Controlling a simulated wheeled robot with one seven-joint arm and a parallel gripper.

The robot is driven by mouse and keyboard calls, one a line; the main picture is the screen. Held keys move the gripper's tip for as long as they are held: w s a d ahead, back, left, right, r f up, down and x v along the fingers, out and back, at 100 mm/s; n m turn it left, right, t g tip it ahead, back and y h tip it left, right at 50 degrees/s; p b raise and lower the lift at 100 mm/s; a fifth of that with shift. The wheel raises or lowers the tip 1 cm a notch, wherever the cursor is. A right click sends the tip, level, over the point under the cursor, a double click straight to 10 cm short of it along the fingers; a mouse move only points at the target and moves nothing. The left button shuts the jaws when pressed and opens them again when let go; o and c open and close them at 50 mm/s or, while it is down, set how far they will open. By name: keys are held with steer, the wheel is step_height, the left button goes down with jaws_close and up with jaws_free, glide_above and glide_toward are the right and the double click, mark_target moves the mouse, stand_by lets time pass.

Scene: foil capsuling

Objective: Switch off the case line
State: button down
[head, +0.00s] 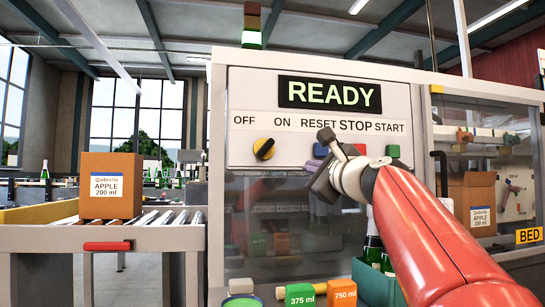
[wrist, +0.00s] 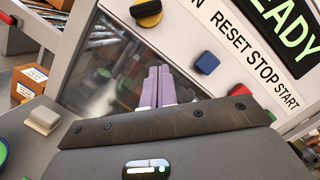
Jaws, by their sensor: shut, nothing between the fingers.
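The control panel (head: 240,92) has a black-and-yellow rotary knob (head: 264,149) below the OFF and ON labels. Its bar slants up to the right, toward the ON side. The knob also shows at the top edge of the wrist view (wrist: 146,12). The display (head: 330,95) reads READY in green. My gripper (wrist: 160,85) is shut and empty, its fingers together in the wrist view. It is in front of the panel, right of and below the knob, apart from it. In the head view my wrist partly hides the buttons.
Beside the knob are a blue button (wrist: 207,63), a red button (wrist: 240,90) and a green button (head: 393,151). A cardboard box (head: 110,185) stands on the roller conveyor (head: 165,218) at left. Green and orange blocks (head: 342,292) lie below the panel.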

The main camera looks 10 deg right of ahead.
steer(key=shift+d+r, duration=0.1)
steer(key=shift+r, duration=0.1)
steer(key=shift+w, duration=0.1)
steer(key=p, duration=0.4)
glide_toward(274, 149)
steer(key=w, duration=0.1)
steer(key=w+d+f, duration=0.1)
steer(key=w, duration=0.1)
steer(key=w+d, duration=0.1)
steer(key=w, duration=0.1)
steer(key=shift+f, duration=0.3)
steer(key=shift+w+a+r+p, duration=0.15)
steer(key=shift+a+r+p, duration=0.4)
steer(key=shift+a, duration=0.05)
steer(key=shift+w+a+r+p, duration=0.2)
steer(key=shift+a+r+p, duration=0.3)
steer(key=shift+a, duration=0.15)
steer(key=shift+a+r, duration=0.15)
steer(key=shift+a, duration=0.2)
steer(key=shift+n, duration=0.4)
